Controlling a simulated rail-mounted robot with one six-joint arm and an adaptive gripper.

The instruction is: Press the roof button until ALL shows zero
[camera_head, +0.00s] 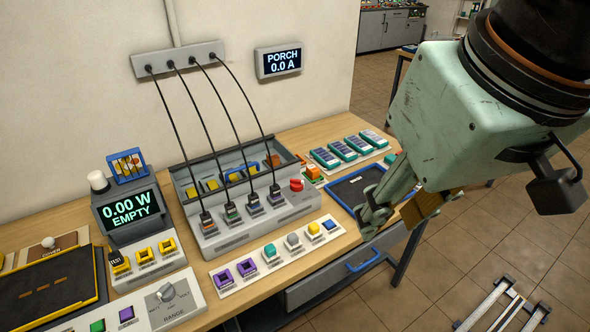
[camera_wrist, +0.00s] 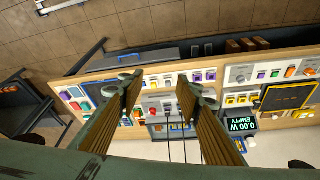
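A white strip of coloured buttons (camera_head: 229,283) lies at the front of the bench, with purple, teal, grey, yellow and blue caps; it also shows in the wrist view (camera_wrist: 175,82). Their labels are too small to read, so I cannot tell which is the roof button. The wall display (camera_head: 278,61) reads PORCH 0.0 A, not ALL. My gripper (camera_head: 376,212) is above the bench's front edge, to the right of the blue button (camera_head: 329,225) and apart from it. In the wrist view my gripper (camera_wrist: 160,92) has its two fingers apart, with nothing held between them.
A grey unit (camera_head: 240,231) with four plugged cables and a red knob stands behind the strip. A meter (camera_head: 131,210) reads 0.00 W EMPTY at left. A black tray (camera_head: 353,187) and several green-and-white modules (camera_head: 342,149) lie at right. Cables rise to a wall socket bar (camera_head: 179,60).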

